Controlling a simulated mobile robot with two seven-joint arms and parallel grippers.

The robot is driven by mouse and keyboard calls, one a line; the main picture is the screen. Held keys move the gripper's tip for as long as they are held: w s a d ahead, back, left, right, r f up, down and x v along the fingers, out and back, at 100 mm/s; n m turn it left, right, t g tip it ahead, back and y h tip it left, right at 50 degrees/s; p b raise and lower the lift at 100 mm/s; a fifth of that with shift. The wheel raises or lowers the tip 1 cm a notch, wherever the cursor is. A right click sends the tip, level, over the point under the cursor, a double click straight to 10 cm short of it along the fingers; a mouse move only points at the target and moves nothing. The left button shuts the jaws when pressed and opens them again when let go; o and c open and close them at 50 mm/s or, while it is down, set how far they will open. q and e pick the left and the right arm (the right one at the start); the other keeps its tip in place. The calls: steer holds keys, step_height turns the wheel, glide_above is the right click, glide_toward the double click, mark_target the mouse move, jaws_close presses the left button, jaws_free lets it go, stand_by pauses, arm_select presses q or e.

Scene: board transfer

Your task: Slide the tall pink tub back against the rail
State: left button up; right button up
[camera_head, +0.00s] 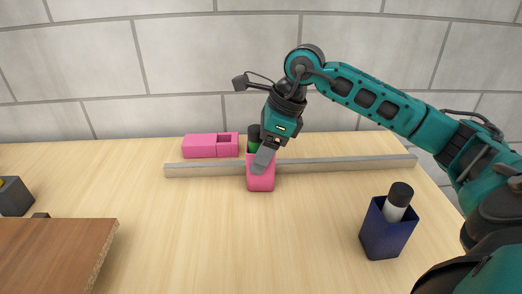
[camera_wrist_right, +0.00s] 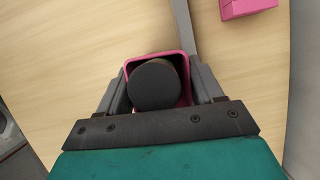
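The tall pink tub (camera_head: 261,183) stands upright near the middle of the table with a dark-capped cylinder (camera_head: 254,138) in it. The cylinder's round top (camera_wrist_right: 155,84) fills much of the tub's opening (camera_wrist_right: 186,62) in the right wrist view. My right gripper (camera_head: 262,158) reaches down from above, one finger on the tub's front and one on its rail side. Both fingers appear to press on the walls. The grey rail (camera_head: 340,164) runs across the table behind the tub; the finger hides any gap between them. My left gripper is not in view.
A pink box (camera_head: 205,146) lies behind the rail to the left. A blue tub (camera_head: 386,236) holding a black-capped bottle (camera_head: 397,200) stands at front right. A brown board (camera_head: 50,250) and a dark grey block (camera_head: 12,197) are at left. The table in front of the tub is clear.

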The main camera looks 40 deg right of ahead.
steer(key=o, duration=0.5)
steer(key=shift+r, duration=0.2)
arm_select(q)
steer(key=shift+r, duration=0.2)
arm_select(e)
steer(key=shift+r, duration=0.1)
